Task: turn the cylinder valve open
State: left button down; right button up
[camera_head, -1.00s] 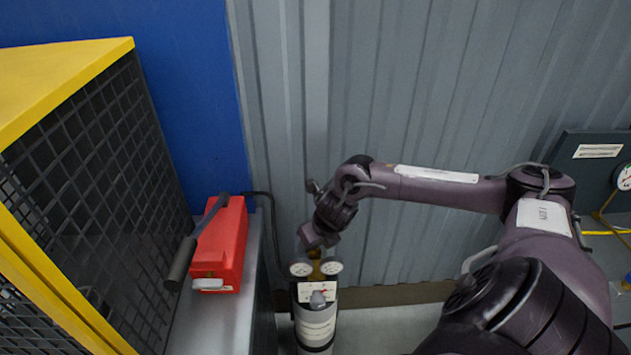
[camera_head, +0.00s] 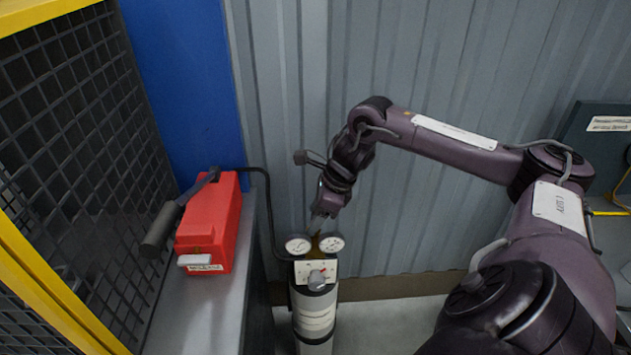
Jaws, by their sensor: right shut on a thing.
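The gas cylinder (camera_head: 314,318) stands upright on the floor, pale with a dark band and a label. On its top are a left gauge (camera_head: 298,245), a right gauge (camera_head: 332,243), a brass-coloured valve part (camera_head: 316,252) between them and a plate with a grey knob (camera_head: 317,279). My right gripper (camera_head: 318,224) reaches down from above, behind the gauges, and is shut on the valve at the cylinder's top. Its fingertips and the grasped part are mostly hidden. My left gripper is out of the picture.
A red box (camera_head: 212,228) with a black-handled lever lies on a grey bench (camera_head: 203,315) left of the cylinder. A black hose (camera_head: 270,205) runs from there to the cylinder. A yellow-framed mesh cage (camera_head: 72,130) stands far left. A corrugated wall (camera_head: 440,220) is close behind.

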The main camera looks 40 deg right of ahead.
jog(key=shift+w+n, duration=0.1)
jog(key=shift+n, duration=0.7)
jog(key=shift+y, duration=0.3)
jog(key=o, duration=1)
jog(key=shift+g, duration=0.3)
jog(key=shift+d, duration=0.1)
jog(key=v, duration=0.8)
jog(key=shift+f, duration=0.15)
